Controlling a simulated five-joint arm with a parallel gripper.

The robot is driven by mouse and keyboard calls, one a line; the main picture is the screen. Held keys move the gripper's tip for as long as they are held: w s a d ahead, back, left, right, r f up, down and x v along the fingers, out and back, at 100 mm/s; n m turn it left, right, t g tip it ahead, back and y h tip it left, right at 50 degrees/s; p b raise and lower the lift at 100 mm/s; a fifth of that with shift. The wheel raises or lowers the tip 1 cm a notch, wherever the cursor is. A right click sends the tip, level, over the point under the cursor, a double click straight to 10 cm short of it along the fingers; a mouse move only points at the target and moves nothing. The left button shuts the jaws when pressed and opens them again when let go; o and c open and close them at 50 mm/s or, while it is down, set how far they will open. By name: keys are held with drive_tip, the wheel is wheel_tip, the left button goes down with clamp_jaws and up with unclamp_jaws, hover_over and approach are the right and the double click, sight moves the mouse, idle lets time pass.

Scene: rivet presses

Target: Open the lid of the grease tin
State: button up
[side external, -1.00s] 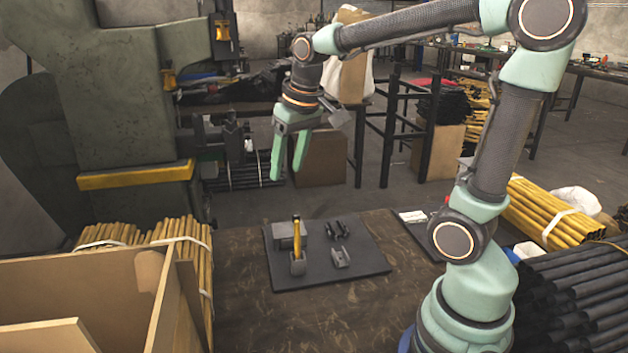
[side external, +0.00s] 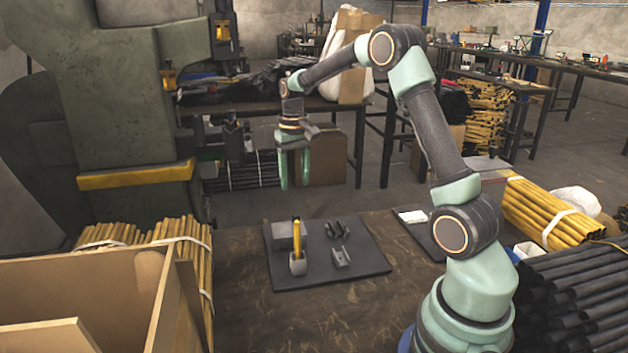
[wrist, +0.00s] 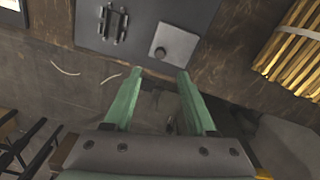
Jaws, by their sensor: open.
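No thing is plainly marked as a grease tin. A grey square box (side external: 282,236) sits at the far left of a dark board (side external: 350,262). In the wrist view this grey box (wrist: 172,42) has a dark round knob or disc on top; whether it is the tin I cannot tell. My gripper (side external: 294,187) is open and empty, pointing down above and beyond the board. In the wrist view my gripper (wrist: 159,74) shows two green fingers spread apart, their tips appearing just below the box, without visible contact.
A yellow-handled item (side external: 297,245) stands in a grey holder close to the box. Dark clips (side external: 336,229) and a grey bracket (side external: 341,256) lie on the board. A wooden crate (side external: 90,285) and yellow rods (side external: 190,235) are left. The tabletop before the board is clear.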

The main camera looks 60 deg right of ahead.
sight(296, 215)
wheel_tip(296, 215, down, 10)
drive_tip(key=shift+r, duration=0.1)
idle(0.4)
clamp_jaws()
drive_tip(key=shift+r, duration=0.1)
idle(1.1)
